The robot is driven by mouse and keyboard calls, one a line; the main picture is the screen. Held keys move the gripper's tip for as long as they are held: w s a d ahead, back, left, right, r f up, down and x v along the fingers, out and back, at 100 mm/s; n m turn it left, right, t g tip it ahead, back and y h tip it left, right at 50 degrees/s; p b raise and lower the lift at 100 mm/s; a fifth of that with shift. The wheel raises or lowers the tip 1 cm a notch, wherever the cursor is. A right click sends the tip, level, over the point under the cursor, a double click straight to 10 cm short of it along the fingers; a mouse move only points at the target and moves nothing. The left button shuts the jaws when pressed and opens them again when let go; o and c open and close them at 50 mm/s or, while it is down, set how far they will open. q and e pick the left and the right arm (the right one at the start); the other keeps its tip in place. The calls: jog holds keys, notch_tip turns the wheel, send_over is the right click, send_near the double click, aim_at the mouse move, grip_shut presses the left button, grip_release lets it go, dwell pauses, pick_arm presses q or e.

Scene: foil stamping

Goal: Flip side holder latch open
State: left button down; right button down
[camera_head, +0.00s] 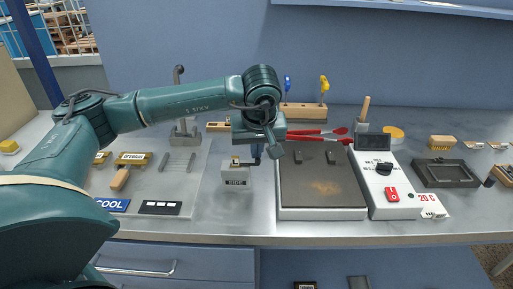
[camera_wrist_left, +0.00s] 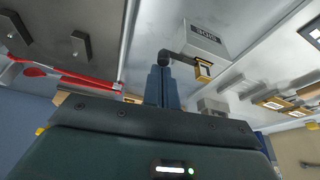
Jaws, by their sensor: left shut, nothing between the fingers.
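The side holder (camera_head: 237,183) is a small grey block labelled SIDE on the metal bench, left of the hot plate. It also shows upside down in the wrist view (camera_wrist_left: 203,42). A dark latch arm (camera_wrist_left: 180,58) with a rounded end sticks out from the holder beside a brass-coloured piece (camera_wrist_left: 203,70). My left gripper (camera_head: 256,157) is shut and empty, pointing down at the right side of the holder. In the wrist view its blue fingertips (camera_wrist_left: 160,72) are right at the latch's rounded end; I cannot tell whether they touch. My right gripper is not in view.
The hot plate (camera_head: 320,202) stands close to the right, with a control box (camera_head: 393,205) beside it. Red-handled tongs (camera_head: 318,133) lie behind. A grey tray (camera_head: 150,195) with brass pieces, a rack and a COOL label is to the left.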

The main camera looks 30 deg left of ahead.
pick_arm(q)
jog(key=shift+d+m+b, duration=0.1)
jog(key=shift+m+b, duration=0.2)
jog(key=shift+m, duration=0.2)
